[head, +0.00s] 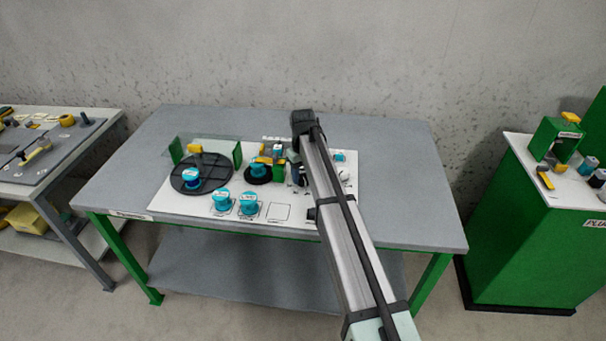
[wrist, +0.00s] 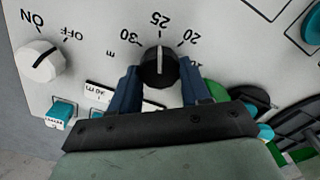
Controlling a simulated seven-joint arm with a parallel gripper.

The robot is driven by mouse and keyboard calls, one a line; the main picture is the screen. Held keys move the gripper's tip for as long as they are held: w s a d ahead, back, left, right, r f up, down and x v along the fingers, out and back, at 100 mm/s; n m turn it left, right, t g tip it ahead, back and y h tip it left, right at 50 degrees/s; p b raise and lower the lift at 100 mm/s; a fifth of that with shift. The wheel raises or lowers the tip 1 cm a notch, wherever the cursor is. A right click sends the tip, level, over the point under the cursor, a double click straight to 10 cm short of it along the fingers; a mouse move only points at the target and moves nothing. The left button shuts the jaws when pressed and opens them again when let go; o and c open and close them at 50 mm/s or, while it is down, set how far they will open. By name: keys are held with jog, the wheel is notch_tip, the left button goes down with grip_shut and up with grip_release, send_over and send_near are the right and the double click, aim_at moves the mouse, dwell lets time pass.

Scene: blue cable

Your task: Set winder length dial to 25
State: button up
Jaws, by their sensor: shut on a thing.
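In the wrist view the winder length dial (wrist: 158,72) is a round black knob with a white pointer line, on a white panel (wrist: 90,20). The numbers 30, 25 and 20 are printed around it, upside down in this view. The white line points up the picture, roughly at 25; I cannot tell the exact reading. My gripper (wrist: 160,78) has its two blue fingers on either side of the knob and is shut on it. In the head view my arm covers the dial and most of my gripper.
A white ON/OFF knob (wrist: 39,62) and a teal button (wrist: 60,114) are left of the dial in the wrist view. In the head view a black turntable (head: 205,178) and teal spools (head: 249,203) stand on the grey table (head: 400,190). Its right part is clear.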

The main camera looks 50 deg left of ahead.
aim_at(303, 176)
jog(key=o, duration=1.1)
jog(key=shift+c, duration=0.2)
notch_tip(303, 176, up, 14)
jog(key=shift+f, duration=0.1)
dwell(0.4)
